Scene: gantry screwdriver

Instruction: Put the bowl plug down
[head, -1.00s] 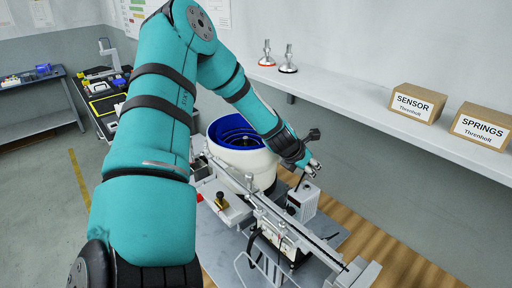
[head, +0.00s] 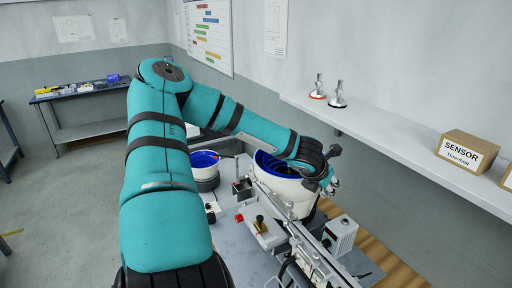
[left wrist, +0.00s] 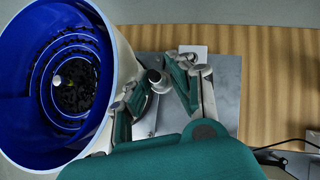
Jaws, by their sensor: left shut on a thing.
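My left gripper (head: 331,186) is at the right-hand rim of the large white feeder bowl (head: 279,190) with a blue inside. In the left wrist view the gripper (left wrist: 158,82) is just outside the bowl (left wrist: 117,45), to its right. Its fingers are shut on a small dark and grey round piece, which I take to be the bowl plug (left wrist: 155,77); the fingers partly hide it. Inside the bowl are a spiral track, dark small parts and a grey centre knob (left wrist: 57,81). My right gripper is not in view.
A smaller blue-lined bowl (head: 204,160) stands behind on the left. A rail (head: 310,250) and a light box (head: 341,233) stand in front and to the right. A wall shelf (head: 400,140) holds a SENSOR box (head: 466,151) and two suction-cup-like pieces.

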